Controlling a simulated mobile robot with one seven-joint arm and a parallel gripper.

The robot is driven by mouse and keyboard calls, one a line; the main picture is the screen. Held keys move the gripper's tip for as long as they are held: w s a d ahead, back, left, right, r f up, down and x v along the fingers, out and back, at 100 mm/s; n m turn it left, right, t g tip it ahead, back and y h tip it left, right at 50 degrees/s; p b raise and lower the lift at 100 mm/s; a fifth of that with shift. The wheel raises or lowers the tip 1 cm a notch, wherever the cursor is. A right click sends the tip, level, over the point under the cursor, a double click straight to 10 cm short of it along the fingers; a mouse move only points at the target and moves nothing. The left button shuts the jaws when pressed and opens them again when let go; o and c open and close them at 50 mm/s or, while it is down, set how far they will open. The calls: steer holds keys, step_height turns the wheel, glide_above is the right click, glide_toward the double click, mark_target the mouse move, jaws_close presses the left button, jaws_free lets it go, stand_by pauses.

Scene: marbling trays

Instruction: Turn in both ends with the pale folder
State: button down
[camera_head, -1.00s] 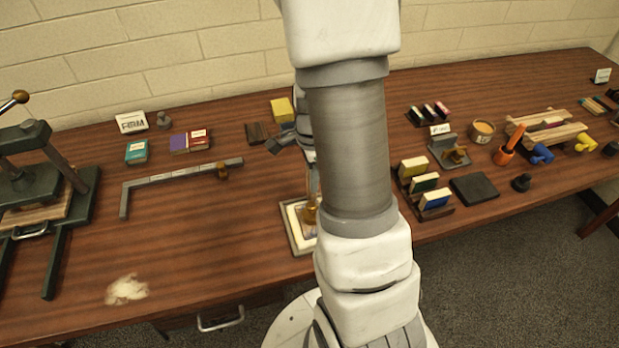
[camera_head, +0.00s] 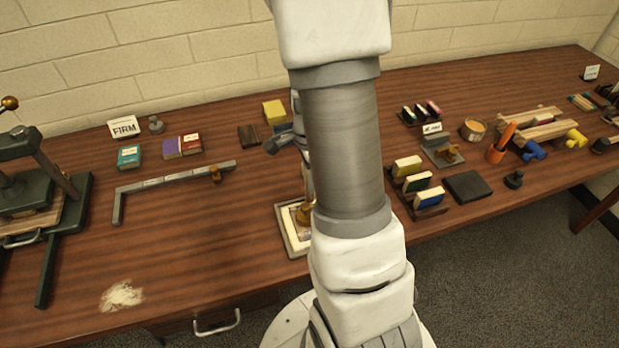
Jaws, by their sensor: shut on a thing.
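A shallow tray (camera_head: 288,240) with a pale rim stands at the table's front edge, mostly behind my arm. It has a pale piece in it, and a brass-coloured thing (camera_head: 304,213) shows upright over it. My gripper (camera_head: 308,188) is just above the tray, largely hidden by my own arm. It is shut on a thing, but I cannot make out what. I cannot pick out the pale folder anywhere in view. Whether anything touches the piece in the tray is hidden.
A grey corner ruler (camera_head: 150,185) lies left of the tray. A dark press (camera_head: 30,190) stands at the far left. A rack of coloured blocks (camera_head: 430,207) and a black slab (camera_head: 468,187) are to the right. The table's front left is clear except for a pale patch (camera_head: 122,295).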

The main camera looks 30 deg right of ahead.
step_height(320, 180, up, 7)
steer(key=p, duration=0.6)
steer(key=shift+f, duration=0.1)
steer(key=shift+w, duration=0.1)
stand_by(0.5)
